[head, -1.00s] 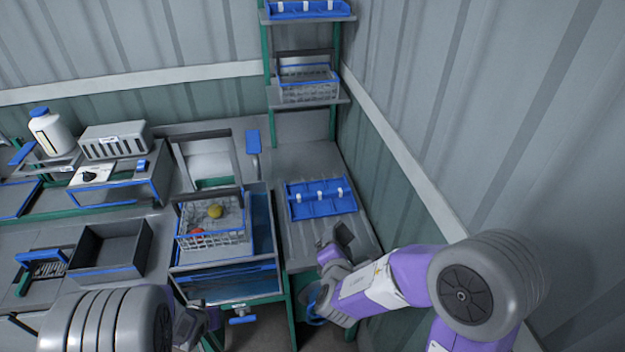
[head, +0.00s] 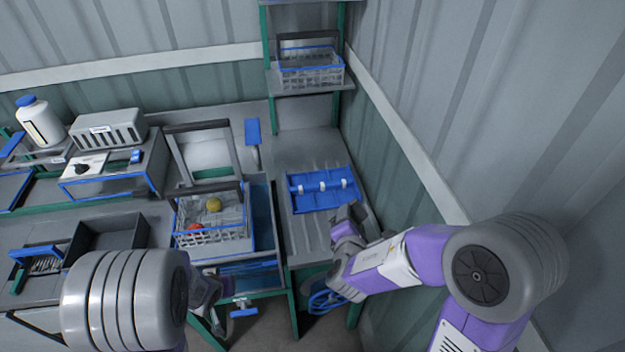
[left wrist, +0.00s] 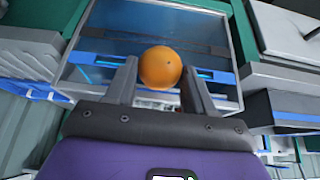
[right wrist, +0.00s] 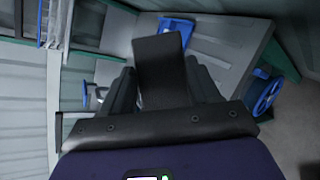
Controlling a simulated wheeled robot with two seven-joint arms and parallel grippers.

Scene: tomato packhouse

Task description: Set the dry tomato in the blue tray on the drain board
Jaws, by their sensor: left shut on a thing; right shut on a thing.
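An orange tomato (left wrist: 161,67) sits between the fingertips of my left gripper (left wrist: 160,85), which is shut on it above a blue-edged basin. In the head view my left forearm hides the tomato. The blue tray (head: 322,199) lies on the grooved grey drain board (head: 308,240) at the right. White pieces stand along its middle bar, and I see no tomato in it. My right gripper (head: 352,222) is just in front of the tray, shut on a dark flat piece (right wrist: 160,60). The blue tray shows partly behind that piece in the right wrist view (right wrist: 178,24).
A wire basket (head: 240,240) with a yellow tomato (head: 213,204) and a red one (head: 195,230) stands over the sink left of the drain board. A corrugated wall (head: 400,180) closes off the right. A rack shelf (head: 300,90) stands behind the board.

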